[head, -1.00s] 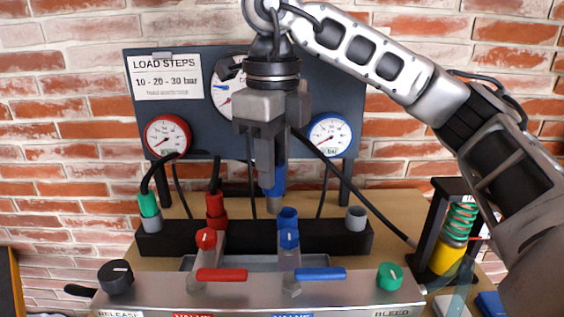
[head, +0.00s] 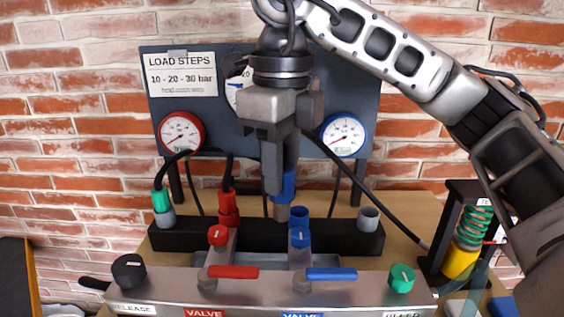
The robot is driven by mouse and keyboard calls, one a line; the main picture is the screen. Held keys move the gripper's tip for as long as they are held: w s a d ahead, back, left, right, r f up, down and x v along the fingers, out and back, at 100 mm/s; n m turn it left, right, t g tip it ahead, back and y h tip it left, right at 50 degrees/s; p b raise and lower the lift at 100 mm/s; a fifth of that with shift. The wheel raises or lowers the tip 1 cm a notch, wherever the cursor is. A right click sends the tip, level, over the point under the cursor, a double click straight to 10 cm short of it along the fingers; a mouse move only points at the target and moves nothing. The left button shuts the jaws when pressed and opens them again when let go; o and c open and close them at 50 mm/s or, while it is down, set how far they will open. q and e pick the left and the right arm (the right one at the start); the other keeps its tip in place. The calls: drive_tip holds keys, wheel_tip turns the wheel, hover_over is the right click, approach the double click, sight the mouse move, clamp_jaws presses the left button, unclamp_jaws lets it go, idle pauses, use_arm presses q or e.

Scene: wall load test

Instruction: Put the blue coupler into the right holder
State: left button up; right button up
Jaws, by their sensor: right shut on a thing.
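My right gripper (head: 279,165) is shut on the blue coupler (head: 289,187), which hangs upright with its metallic lower end down. The gripper hides much of it. The coupler's lower end is just left of a blue-rimmed holder (head: 299,213) on the black block (head: 341,241); I cannot tell whether it is in front of or behind the block's top. A grey, empty-looking holder (head: 368,218) stands at the block's right end. My left gripper is not in view.
A green coupler (head: 161,200) and red coupler (head: 228,203) stand in the block with black hoses. In front is a metal panel with red (head: 233,272) and blue levers (head: 331,274) and knobs. Behind is a gauge board (head: 215,115). A spring fixture (head: 470,225) stands right.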

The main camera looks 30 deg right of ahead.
drive_tip(key=w+d+p, duration=0.1)
drive_tip(key=d+p, duration=0.1)
drive_tip(key=d, duration=0.8)
drive_tip(key=shift+w+p, duration=0.15)
drive_tip(key=shift+p, duration=0.2)
idle(0.4)
drive_tip(key=w+d+p, duration=0.1)
drive_tip(key=d+p, duration=0.1)
drive_tip(key=d, duration=0.8)
idle(0.4)
drive_tip(key=shift+w, duration=0.1)
drive_tip(key=shift+w+d+p, duration=0.15)
drive_tip(key=shift+d+p, duration=0.25)
drive_tip(key=shift+d, duration=0.45)
